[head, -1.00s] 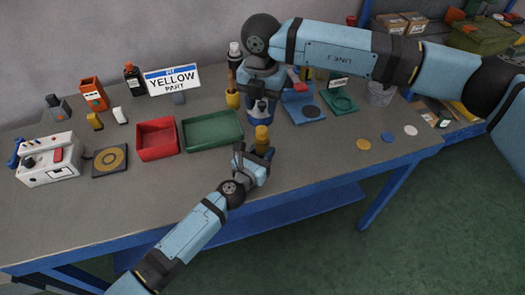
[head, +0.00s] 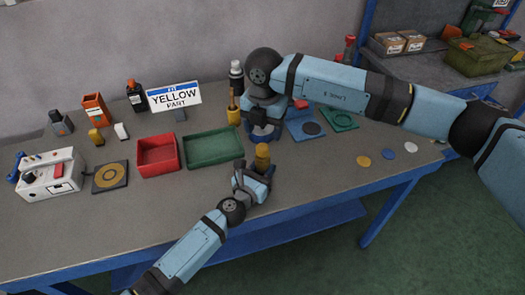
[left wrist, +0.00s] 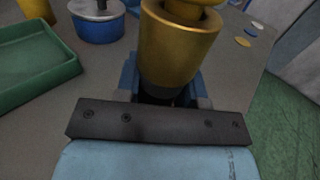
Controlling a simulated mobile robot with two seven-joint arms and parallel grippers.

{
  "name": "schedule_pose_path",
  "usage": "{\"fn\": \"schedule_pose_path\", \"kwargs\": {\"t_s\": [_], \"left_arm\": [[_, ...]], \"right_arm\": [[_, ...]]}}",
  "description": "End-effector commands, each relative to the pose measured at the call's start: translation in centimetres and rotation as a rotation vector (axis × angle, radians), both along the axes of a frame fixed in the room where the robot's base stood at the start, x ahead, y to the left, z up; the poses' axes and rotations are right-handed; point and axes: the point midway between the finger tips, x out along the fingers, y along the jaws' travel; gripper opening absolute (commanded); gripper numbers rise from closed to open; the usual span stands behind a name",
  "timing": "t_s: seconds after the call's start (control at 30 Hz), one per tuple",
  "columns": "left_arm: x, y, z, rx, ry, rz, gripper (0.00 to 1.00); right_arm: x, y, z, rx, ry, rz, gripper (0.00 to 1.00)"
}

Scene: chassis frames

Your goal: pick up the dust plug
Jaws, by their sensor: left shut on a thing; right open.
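The yellow stepped cylinder (head: 262,157), which looks like the dust plug, stands upright in my left gripper (head: 254,180) near the front middle of the table. My left gripper is shut on it. The left wrist view shows its gold body (left wrist: 180,45) close up, with a dark lower end between the fingers. My right gripper (head: 263,120) is open and points down just behind it, by a round blue fixture (head: 262,132). That fixture also shows in the left wrist view (left wrist: 98,28) with a grey top. The right fingertips are partly hidden.
A green tray (head: 213,163) and a red bin (head: 157,170) lie to the left. A "YELLOW PART" sign (head: 174,97) stands behind. Blue (head: 295,135) and green (head: 338,127) plates lie at right. Several small discs, one yellow (head: 363,161), lie near the right front edge.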

Motion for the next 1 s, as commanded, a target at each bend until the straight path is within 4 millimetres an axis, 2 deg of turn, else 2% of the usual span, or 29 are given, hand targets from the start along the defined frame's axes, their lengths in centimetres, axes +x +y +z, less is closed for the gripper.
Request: {"fn": "schedule_pose_path", "kwargs": {"t_s": [0.27,0.5,0.77,1.0], "left_arm": [[0.0,0.0,0.0,0.000,0.000,0.000,0.05],[0.0,0.0,0.0,0.000,0.000,0.000,0.05],[0.0,0.0,0.0,0.000,0.000,0.000,0.05],[0.0,0.0,0.0,0.000,0.000,0.000,0.05]], "right_arm": [[-0.3,0.2,-2.4,0.000,0.001,0.001,0.65],[-0.6,0.4,-5.8,-0.001,0.001,0.000,0.65],[-0.5,0.3,-6.3,0.001,-0.001,0.001,0.65],[-0.6,0.3,-6.3,0.000,-0.001,0.000,0.12]]}}
